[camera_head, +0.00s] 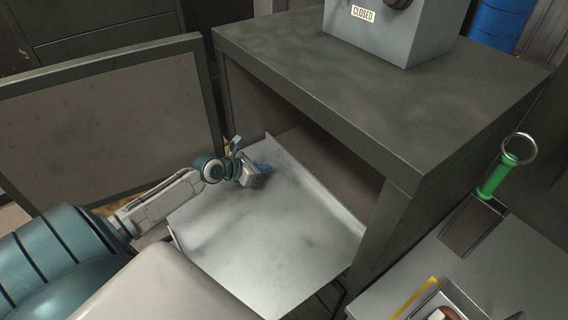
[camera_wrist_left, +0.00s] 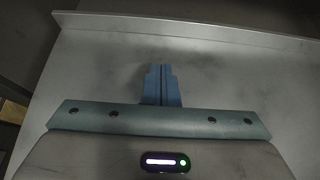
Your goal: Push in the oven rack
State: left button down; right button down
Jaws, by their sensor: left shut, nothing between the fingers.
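The oven rack (camera_head: 275,235) is a flat grey metal sheet with a raised lip. In the head view it sticks well out of the open front of the dark green-grey oven cabinet (camera_head: 400,115). Its far end lies inside the opening. My left gripper (camera_head: 263,168) is over the rack's far left part, near the opening. In the left wrist view the closed blue fingers (camera_wrist_left: 161,84) point over the rack surface (camera_wrist_left: 240,75) toward its raised lip. They hold nothing; whether they touch the rack is unclear. My right gripper is not in view.
An open door panel (camera_head: 110,125) stands left of the opening. A grey box with a CLOSED label (camera_head: 385,30) is on top of the cabinet. At right, a green-handled tool (camera_head: 492,180) with a ring is beside a grey surface (camera_head: 490,260). A blue drum (camera_head: 502,22) stands behind.

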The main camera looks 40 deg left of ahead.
aim_at(292, 162)
pick_arm(q)
jog(key=x, duration=0.4)
jog(key=shift+w+d+f, duration=0.1)
jog(key=shift+w, duration=0.2)
jog(key=w, duration=0.1)
jog(key=w+d+p, duration=0.1)
jog(key=w, duration=0.1)
jog(key=shift+w, duration=0.2)
